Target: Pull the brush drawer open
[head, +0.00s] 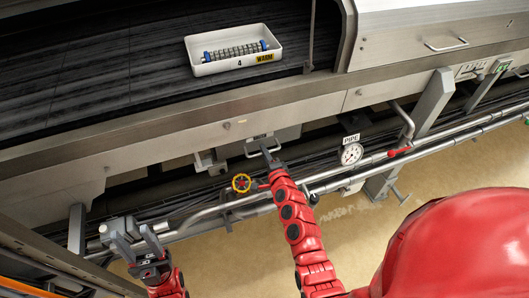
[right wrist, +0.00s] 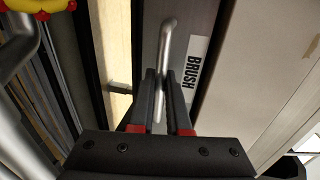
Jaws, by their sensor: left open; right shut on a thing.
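The brush drawer (head: 247,145) is a grey metal box under the conveyor's front beam in the head view. In the right wrist view its front (right wrist: 148,15) carries a white BRUSH label (right wrist: 195,62) and a rounded metal bar handle (right wrist: 167,35). My right gripper (right wrist: 162,75) is shut on that handle, with one dark finger on each side of the bar. In the head view my right gripper (head: 270,155) covers part of the drawer front. I cannot tell how far the drawer stands out. My left gripper (head: 136,240) is open and empty at the lower left, away from the drawer.
A white tray (head: 233,65) marked WARM sits on the dark conveyor (head: 90,60). Bare floor (head: 400,225) lies in front.

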